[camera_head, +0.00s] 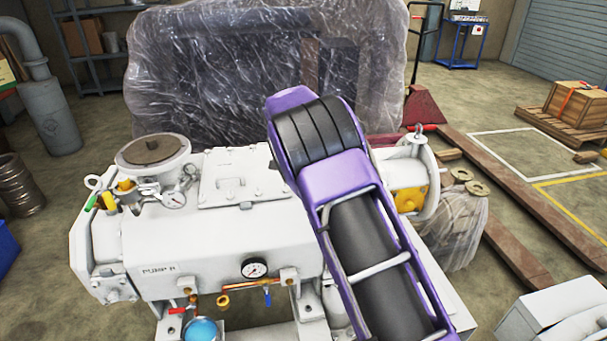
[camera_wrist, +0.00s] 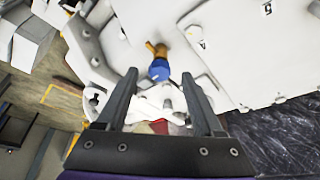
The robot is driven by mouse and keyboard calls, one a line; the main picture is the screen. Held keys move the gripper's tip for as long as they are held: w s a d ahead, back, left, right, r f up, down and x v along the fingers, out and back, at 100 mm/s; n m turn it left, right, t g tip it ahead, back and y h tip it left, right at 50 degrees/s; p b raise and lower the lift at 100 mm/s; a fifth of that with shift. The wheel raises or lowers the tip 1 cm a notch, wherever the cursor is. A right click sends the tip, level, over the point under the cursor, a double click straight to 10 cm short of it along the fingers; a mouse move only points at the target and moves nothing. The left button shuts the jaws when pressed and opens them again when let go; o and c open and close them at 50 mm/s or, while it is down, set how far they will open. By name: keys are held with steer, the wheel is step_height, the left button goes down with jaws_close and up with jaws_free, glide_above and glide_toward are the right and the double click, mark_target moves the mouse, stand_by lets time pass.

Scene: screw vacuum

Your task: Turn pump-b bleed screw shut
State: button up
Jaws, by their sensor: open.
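The white pump (camera_head: 225,240) stands in front of me, with "PUMP" and a hard-to-read letter on its front. In the wrist view a brass fitting (camera_wrist: 156,48) with a blue part (camera_wrist: 159,71) stands out from a white surface; it may be the bleed screw, but I cannot tell. My gripper (camera_wrist: 159,74) is open and points at it. The blue part shows between the fingertips, and I see no contact. In the head view my purple arm covers the pump's right part, and my gripper is hidden.
A pressure gauge (camera_head: 255,268), a brass pipe with a blue lever (camera_head: 267,296) and a round blue-faced part (camera_head: 202,330) are on the pump's front. A plastic-wrapped load (camera_head: 230,90) stands behind it. A pallet with a wooden crate (camera_head: 575,103) is at right.

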steer(key=v, duration=1.6)
steer(key=shift+s+r+p, duration=0.15)
steer(key=shift+r+p, duration=0.1)
steer(key=shift+p, duration=0.05)
